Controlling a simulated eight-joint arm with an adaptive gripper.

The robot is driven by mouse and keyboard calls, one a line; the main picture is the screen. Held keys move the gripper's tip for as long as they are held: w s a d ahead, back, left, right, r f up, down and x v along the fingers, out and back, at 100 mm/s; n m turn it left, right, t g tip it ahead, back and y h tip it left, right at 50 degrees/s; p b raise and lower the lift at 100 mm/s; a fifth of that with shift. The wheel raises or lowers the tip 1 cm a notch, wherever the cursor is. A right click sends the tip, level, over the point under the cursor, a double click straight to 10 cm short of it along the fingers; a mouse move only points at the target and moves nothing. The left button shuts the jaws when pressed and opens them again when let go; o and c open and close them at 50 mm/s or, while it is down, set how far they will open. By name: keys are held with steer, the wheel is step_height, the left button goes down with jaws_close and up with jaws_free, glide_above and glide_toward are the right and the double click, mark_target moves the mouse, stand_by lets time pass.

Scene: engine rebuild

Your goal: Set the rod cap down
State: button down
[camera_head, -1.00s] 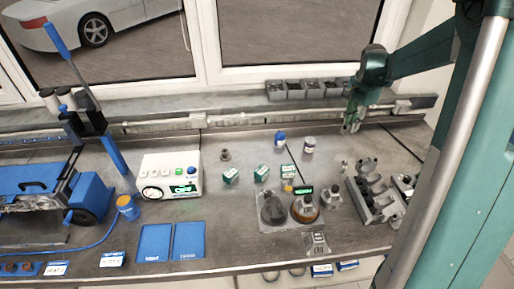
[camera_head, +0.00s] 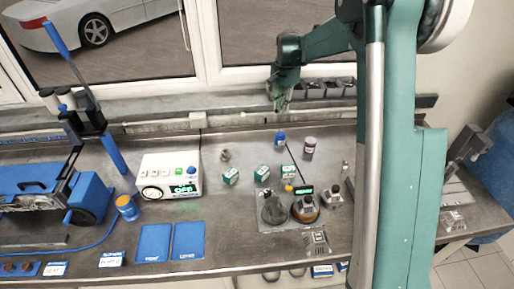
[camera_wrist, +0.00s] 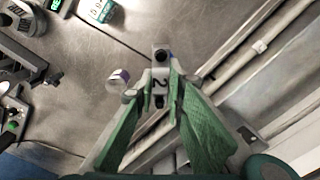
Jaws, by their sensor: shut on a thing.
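My gripper (camera_head: 283,106) is at the back of the bench, raised behind the blue-capped bottle. In the wrist view its green fingers (camera_wrist: 160,88) are shut on a grey metal rod cap (camera_wrist: 160,58) marked "2", with a bolt hole at each end. The cap is held above the bench top, apart from other things. In the head view the cap is too small to make out in the fingers. Two flat blue mats (camera_head: 155,243) and (camera_head: 189,241) lie bare at the front of the bench.
Small green-and-white boxes (camera_head: 231,176), the blue-capped bottle (camera_head: 280,139) and a pale jar (camera_head: 310,147) stand mid-bench. A white control box (camera_head: 168,176) is left. My arm's column hides the right part of the bench.

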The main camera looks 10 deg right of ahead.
steer(key=n, duration=0.1)
glide_above(258, 146)
step_height(258, 146, down, 11)
steer(key=shift+f, duration=0.2)
steer(key=shift+w+a, duration=0.1)
steer(key=shift+f, duration=3.15)
steer(key=shift+f+p, duration=0.35)
steer(key=shift+f, duration=1.5)
steer(key=shift+f, duration=0.15)
